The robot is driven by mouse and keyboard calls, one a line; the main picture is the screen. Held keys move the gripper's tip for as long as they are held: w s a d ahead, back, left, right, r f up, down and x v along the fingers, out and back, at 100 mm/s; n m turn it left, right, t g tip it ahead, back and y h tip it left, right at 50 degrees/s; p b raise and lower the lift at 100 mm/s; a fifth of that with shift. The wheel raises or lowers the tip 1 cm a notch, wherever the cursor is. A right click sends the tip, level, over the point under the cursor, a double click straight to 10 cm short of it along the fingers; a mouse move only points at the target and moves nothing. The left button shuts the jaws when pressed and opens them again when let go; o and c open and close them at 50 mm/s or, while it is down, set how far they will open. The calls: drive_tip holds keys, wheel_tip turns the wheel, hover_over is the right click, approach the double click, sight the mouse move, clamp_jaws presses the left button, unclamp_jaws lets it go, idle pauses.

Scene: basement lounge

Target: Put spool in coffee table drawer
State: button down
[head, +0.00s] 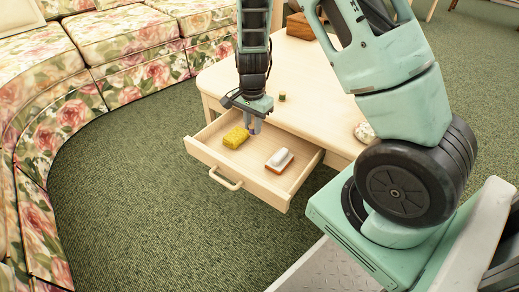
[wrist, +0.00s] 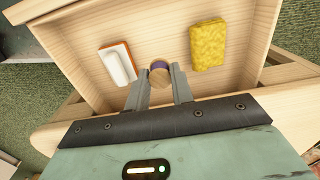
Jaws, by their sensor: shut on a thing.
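The coffee table (head: 215,82) has its drawer (head: 207,152) pulled open. My gripper (head: 254,126) is above the inside of the drawer, towards its back. In the wrist view, my gripper (wrist: 158,88) is shut on the spool (wrist: 160,75), a small round tan piece with a purple band, held between the fingertips. The drawer floor (wrist: 150,40) shows beyond it. I cannot make out the spool clearly in the head view. Whether it touches the drawer floor I cannot tell.
In the drawer lie a yellow sponge (head: 236,138) and a white and orange block (head: 279,160), with bare floor between them. On the tabletop are a small green item (head: 282,97), a brown box (head: 300,26) and a pale patterned object (head: 364,133). A floral sofa (head: 130,60) curves along the left.

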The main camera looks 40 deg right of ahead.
sight(254, 155)
wheel_tip(254, 155, down, 10)
drive_tip(key=b, duration=0.5)
drive_tip(key=shift+r, duration=0.1)
drive_tip(key=c, duration=1.2)
unclamp_jaws()
